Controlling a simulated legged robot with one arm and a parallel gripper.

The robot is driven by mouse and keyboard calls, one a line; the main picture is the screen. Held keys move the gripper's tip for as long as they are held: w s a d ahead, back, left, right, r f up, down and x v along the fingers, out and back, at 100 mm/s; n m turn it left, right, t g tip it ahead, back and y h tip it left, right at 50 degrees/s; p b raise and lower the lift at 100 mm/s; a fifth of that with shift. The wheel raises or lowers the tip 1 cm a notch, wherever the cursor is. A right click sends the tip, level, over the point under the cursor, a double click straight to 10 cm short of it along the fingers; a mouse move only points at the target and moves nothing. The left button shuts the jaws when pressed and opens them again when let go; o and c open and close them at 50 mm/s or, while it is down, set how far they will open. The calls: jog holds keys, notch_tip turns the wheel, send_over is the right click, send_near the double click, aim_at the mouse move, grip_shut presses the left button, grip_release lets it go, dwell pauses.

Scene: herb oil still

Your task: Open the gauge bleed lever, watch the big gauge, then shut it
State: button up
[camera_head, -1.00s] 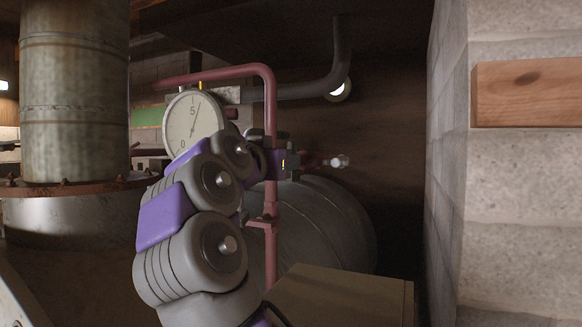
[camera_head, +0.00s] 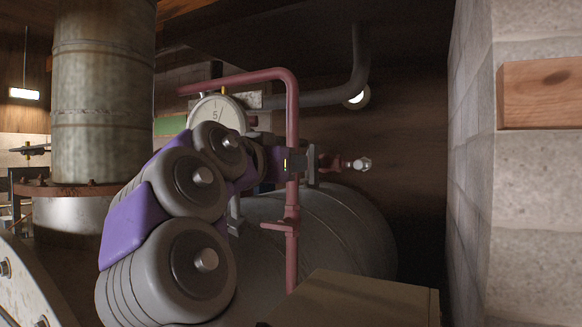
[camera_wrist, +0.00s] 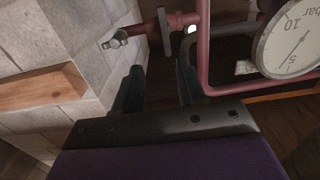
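The big gauge (camera_head: 218,110) has a white dial, partly hidden behind my arm in the head view. The wrist view shows part of the gauge (camera_wrist: 291,42) at the right edge, with "10", "5" and "bar" readable; its dark needle slants toward the 5. A red side fitting (camera_wrist: 165,32) with a crossbar, possibly the bleed lever, ends in a pale metal tip (camera_wrist: 115,41); the tip also shows in the head view (camera_head: 361,164). My gripper (camera_wrist: 158,82) is open and empty, its fingers apart just short of the fitting. No contact is visible.
A red pipe (camera_head: 292,120) runs upright beside my gripper and bends left above the gauge. A block wall (camera_head: 470,170) with a wooden block (camera_head: 540,93) stands at the right. A rounded tank (camera_head: 340,225) and a box (camera_head: 360,299) lie below.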

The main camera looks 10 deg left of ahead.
jog(key=v, duration=0.4)
jog(key=shift+s+d+b, duration=0.1)
jog(key=shift+s+b, duration=0.05)
jog(key=shift+b, duration=0.2)
jog(key=shift+d, duration=0.25)
dwell(0.3)
jog(key=shift+s, duration=0.1)
jog(key=v, duration=1.7)
jog(key=shift+a+p, duration=0.25)
jog(key=shift+p, duration=0.15)
jog(key=shift+d+r, duration=0.1)
jog(key=shift+r, duration=0.1)
